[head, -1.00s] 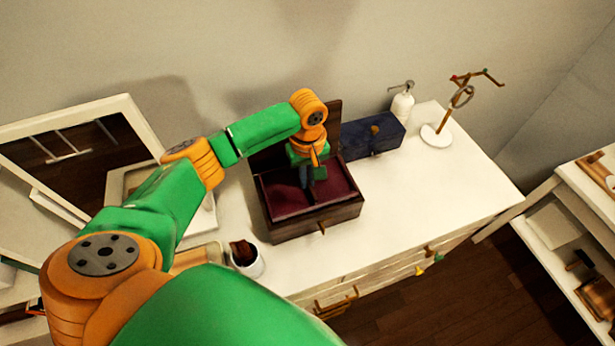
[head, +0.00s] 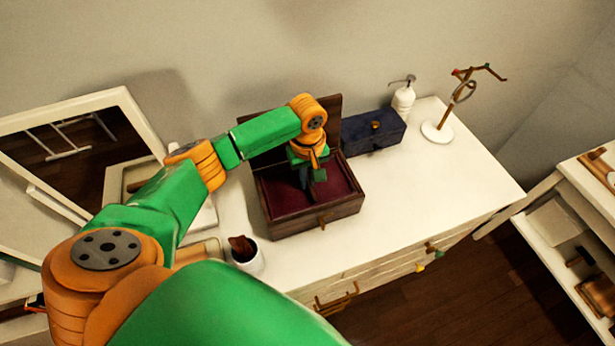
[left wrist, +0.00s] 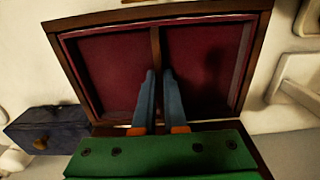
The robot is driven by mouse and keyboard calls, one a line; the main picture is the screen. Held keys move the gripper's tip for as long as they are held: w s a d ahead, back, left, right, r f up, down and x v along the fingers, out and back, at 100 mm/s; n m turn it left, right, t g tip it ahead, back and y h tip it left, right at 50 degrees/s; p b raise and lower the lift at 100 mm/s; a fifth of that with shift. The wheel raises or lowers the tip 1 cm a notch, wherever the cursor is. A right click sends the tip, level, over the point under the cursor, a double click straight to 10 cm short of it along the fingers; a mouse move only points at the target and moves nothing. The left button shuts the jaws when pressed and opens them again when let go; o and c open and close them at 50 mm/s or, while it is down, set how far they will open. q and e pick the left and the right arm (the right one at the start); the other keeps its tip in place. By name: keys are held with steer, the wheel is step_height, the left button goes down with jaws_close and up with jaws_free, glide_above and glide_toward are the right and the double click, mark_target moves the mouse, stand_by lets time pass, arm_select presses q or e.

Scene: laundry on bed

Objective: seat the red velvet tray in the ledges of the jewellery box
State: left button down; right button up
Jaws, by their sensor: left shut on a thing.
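The jewellery box (head: 290,229) is dark wood and stands on the white dresser, its lid (head: 328,115) raised at the back. The red velvet tray (head: 338,184) lies within the box's walls; it also fills the left wrist view (left wrist: 105,70), with two compartments and a thin wooden divider (left wrist: 155,45). My left gripper (head: 307,182) points down over the tray's middle. Its fingers, seen in the left wrist view (left wrist: 158,76), are shut on the divider. Whether the tray rests on the ledges cannot be told; they are hidden. My right gripper is not in view.
A dark blue box (head: 372,138) stands right behind the jewellery box, near a white pump bottle (head: 403,102) and a jewellery stand (head: 437,132). The dresser top at right is clear.

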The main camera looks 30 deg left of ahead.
arm_select(q)
steer(key=shift+f+b, duration=0.3)
steer(key=shift+f, duration=0.6)
steer(key=c, duration=0.9)
jaws_free()
step_height(320, 180, up, 7)
steer(key=shift+r+b, duration=0.1)
steer(key=shift+b, duration=0.35)
